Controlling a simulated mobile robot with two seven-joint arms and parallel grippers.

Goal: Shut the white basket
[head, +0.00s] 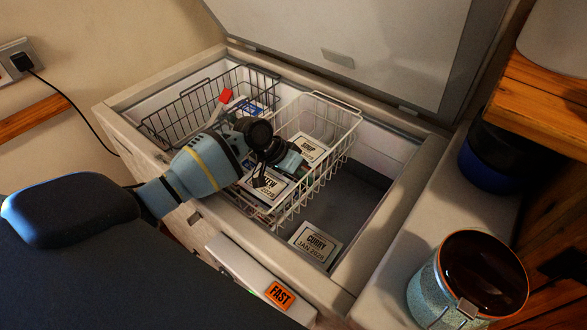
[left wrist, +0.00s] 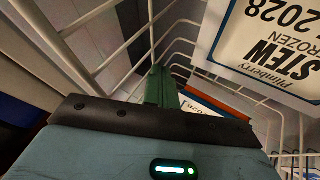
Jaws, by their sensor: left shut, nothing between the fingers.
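The white basket (head: 345,150) is a wire basket hanging in the open chest freezer, right of a dark wire basket. It holds white labelled packs, including a stew pack (head: 268,186) that shows large in the left wrist view (left wrist: 280,50). My left gripper (head: 288,160) reaches over the white basket from the left. Its green fingers (left wrist: 160,88) are shut and empty among white wires in the left wrist view; whether they touch a wire I cannot tell. My arm hides part of the basket's left side. My right gripper is not in view.
The freezer lid (head: 380,50) stands raised at the back. The dark basket (head: 180,115) holds a red-topped item. A curry pack (head: 315,243) lies on the freezer floor, which is otherwise open at right. A speckled pot (head: 440,290) stands at the right front.

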